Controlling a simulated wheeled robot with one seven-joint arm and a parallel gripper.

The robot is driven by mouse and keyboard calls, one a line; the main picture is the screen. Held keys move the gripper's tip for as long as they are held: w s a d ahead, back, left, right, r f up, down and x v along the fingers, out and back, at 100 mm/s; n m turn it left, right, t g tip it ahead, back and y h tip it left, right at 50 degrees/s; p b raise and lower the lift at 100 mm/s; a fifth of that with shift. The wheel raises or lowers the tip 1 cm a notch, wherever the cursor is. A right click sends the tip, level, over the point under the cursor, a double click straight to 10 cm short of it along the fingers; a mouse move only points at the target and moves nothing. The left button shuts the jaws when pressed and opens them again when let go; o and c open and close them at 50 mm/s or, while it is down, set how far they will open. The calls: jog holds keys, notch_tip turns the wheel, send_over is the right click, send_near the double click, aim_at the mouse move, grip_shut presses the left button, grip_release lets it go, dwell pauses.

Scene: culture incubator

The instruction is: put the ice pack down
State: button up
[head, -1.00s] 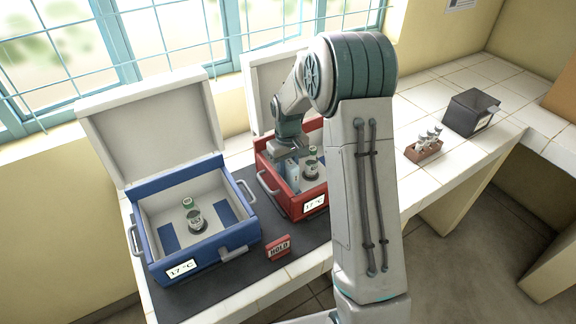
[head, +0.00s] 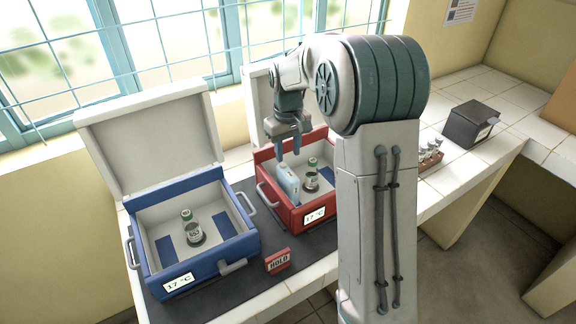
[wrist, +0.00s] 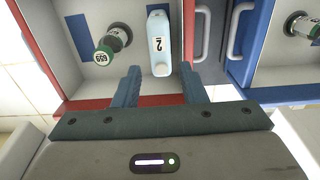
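The light blue ice pack (head: 287,182) stands upright inside the red box (head: 301,214), along its left side. My gripper (head: 289,153) is above the red box and clear of the ice pack. In the wrist view its two fingers (wrist: 159,80) are spread apart with nothing held between them. A green-capped vial (head: 311,176) stands in the red box to the right of the ice pack, apart from it.
An open blue box (head: 203,264) with a vial (head: 192,226) stands to the left. A red HOLD block (head: 278,261) lies on the dark mat in front. A vial rack (head: 429,158) and dark box (head: 470,125) stand on the counter at right. Raised lids stand behind both boxes.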

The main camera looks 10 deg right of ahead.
jog(key=shift+r, duration=0.8)
jog(key=s+r+m+t, duration=0.1)
jog(key=s+r, duration=0.2)
jog(key=s, duration=0.4)
jog(key=s+r+m+t, duration=0.1)
jog(key=s+r, duration=0.3)
jog(key=s, duration=0.2)
jog(key=s+f+m+t, duration=0.1)
jog(key=s+f, duration=0.1)
jog(key=s, duration=1.3)
jog(key=shift+m+t, duration=0.3)
